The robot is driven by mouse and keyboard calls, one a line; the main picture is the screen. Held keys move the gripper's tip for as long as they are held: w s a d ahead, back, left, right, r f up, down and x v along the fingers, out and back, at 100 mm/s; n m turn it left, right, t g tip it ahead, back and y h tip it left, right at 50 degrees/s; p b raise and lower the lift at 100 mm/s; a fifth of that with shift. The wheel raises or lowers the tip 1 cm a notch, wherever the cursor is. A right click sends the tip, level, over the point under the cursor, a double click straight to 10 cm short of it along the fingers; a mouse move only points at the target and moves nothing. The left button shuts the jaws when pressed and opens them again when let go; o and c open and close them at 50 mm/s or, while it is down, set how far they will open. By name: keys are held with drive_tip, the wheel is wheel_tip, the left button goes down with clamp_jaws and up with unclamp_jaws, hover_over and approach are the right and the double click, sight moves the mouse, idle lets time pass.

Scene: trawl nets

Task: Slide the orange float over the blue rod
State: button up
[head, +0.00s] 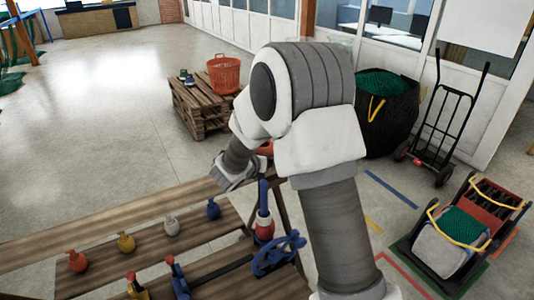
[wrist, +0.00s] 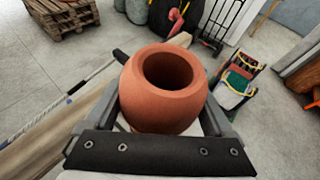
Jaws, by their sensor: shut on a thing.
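The orange float (wrist: 163,112) is held between the two fingers of my gripper (wrist: 163,88), with its round open hole facing the wrist camera. In the head view a small part of the orange float (head: 265,148) shows beside my arm, which hides the rest. The blue rod (head: 263,192) stands upright at the right end of the bench, with a red and white piece (head: 264,225) around its lower part. My gripper is beyond the rod in the picture, apart from it. The rod cannot be made out in the wrist view.
A blue handwheel-like part (head: 278,255) is beside the rod. A pallet stack (head: 200,108) stands behind.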

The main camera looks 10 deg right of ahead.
wheel_tip(320, 180, down, 8)
drive_tip(key=b, duration=0.5)
drive_tip(key=shift+r, duration=0.2)
idle(0.4)
drive_tip(key=o, duration=1.1)
drive_tip(key=b+v, duration=0.2)
drive_tip(key=v, duration=1.5)
drive_tip(key=shift+s+r, duration=0.15)
drive_tip(key=shift+s, duration=0.05)
